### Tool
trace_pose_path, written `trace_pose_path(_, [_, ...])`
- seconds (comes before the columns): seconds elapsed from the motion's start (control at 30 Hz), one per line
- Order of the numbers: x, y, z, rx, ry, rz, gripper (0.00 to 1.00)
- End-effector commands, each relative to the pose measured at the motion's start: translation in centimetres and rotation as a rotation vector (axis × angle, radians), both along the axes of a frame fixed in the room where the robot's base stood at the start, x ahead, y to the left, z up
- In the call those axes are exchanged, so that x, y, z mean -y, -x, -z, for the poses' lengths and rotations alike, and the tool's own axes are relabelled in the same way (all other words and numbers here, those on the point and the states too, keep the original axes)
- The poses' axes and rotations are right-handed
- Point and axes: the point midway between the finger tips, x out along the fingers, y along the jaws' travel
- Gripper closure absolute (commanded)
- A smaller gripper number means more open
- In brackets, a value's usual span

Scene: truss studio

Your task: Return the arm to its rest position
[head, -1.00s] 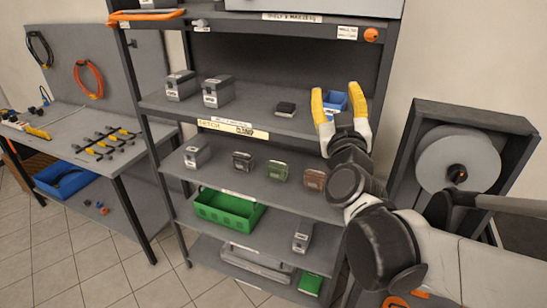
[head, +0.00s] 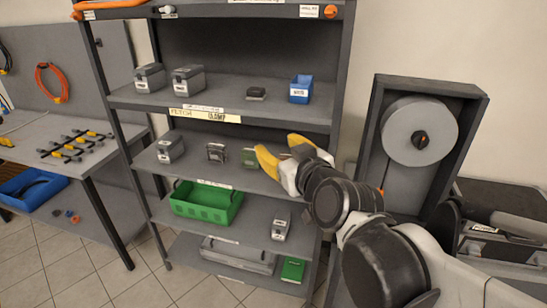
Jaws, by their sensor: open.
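My gripper (head: 279,153) shows in the head view with its yellow fingers apart and nothing seen between them. It is in front of the right part of the middle shelf (head: 190,185), pointing left. My arm runs from the lower right up to it. A green box (head: 249,157) on that shelf shows just left of the fingertips, partly hidden. Whether the fingers touch it I cannot tell. The brown box seen earlier on that shelf is hidden behind my gripper.
A blue bin (head: 301,89) and grey cases (head: 188,80) stand on the shelf above. A green crate (head: 205,205) is below. A reel in a dark frame (head: 432,85) stands right of the rack. A workbench (head: 50,150) is at left. Tiled floor shows between bench and rack.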

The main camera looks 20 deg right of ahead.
Motion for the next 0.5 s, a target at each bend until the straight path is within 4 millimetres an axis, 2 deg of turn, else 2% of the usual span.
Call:
trace_pose_path(0.13, [-0.18,0.32,0.8,-0.024,-0.004,-0.006,0.5])
trace_pose_path(0.5, [-0.25,0.48,1.14,-0.033,-0.006,-0.008,0.5])
